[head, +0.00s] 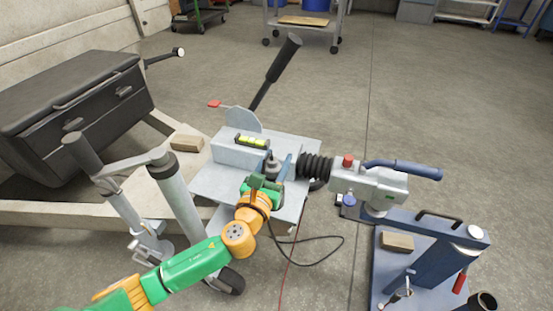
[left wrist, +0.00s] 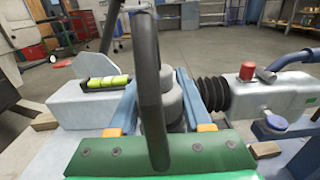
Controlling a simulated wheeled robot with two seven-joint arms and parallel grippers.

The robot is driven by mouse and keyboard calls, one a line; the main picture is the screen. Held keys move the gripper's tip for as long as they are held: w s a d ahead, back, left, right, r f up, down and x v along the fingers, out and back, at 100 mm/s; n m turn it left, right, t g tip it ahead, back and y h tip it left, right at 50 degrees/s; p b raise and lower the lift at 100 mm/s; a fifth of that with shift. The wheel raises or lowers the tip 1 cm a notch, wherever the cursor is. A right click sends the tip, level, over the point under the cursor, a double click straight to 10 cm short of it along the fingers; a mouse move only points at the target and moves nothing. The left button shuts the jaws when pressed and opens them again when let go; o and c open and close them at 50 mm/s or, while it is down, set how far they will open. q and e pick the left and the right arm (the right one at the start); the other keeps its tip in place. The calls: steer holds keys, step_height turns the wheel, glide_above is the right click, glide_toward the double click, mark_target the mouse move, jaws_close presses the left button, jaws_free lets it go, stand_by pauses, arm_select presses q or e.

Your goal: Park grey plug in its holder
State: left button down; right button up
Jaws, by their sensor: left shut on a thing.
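My left gripper (head: 273,168) reaches over the grey metal plate of the trailer's drawbar and is shut on the grey plug (head: 270,162). In the left wrist view the plug (left wrist: 176,105) stands roughly upright between the two blue fingers (left wrist: 157,85), partly hidden behind a dark curved loop (left wrist: 150,90). A thin black cable (head: 325,238) hangs in a loop beside my left arm. I cannot make out the plug's holder for certain. My right gripper is not in view.
A spirit level (head: 251,141) lies on the grey housing behind the gripper. A black bellows (head: 314,167) and the coupling head (head: 370,187) are close on the right. A lever (head: 275,70) rises behind. A jockey-wheel post (head: 180,205) stands at left, near my arm.

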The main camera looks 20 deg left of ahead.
arm_select(q)
steer(key=shift+f+b, duration=0.45)
steer(key=shift+f, duration=0.25)
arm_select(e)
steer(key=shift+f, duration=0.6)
arm_select(q)
steer(key=shift+c, duration=1.3)
jaws_free()
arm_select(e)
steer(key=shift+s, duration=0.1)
